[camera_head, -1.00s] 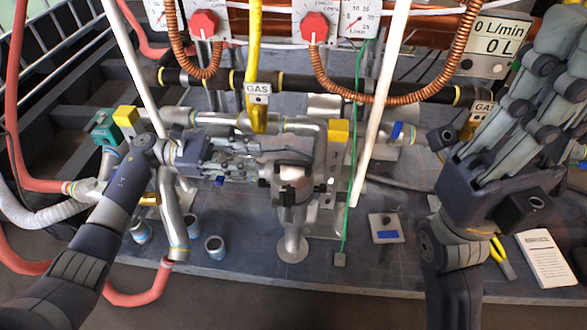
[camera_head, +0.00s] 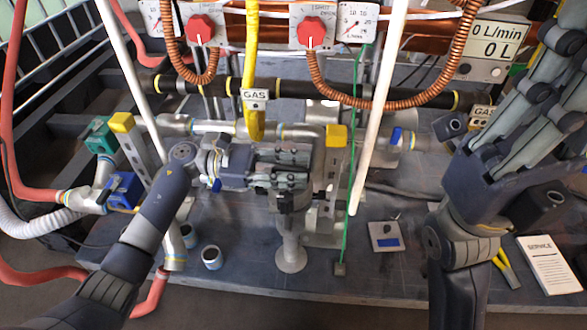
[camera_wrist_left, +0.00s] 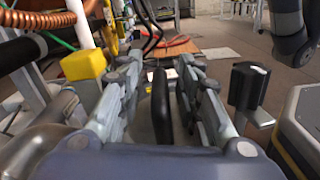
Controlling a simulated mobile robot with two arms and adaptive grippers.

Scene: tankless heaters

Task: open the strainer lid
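My left gripper (camera_head: 288,186) is over the pale grey metal strainer body (camera_head: 291,250) in the middle of the bench in the head view. Its fingers hide most of the strainer's top, so I cannot make out the lid clearly.
A yellow valve handle (camera_head: 337,135) is just behind the left gripper. A green wire (camera_head: 348,230) and a white pole (camera_head: 375,120) stand to its right. A blue valve (camera_head: 124,190) is at the left. A service booklet (camera_head: 549,265) lies at the right.

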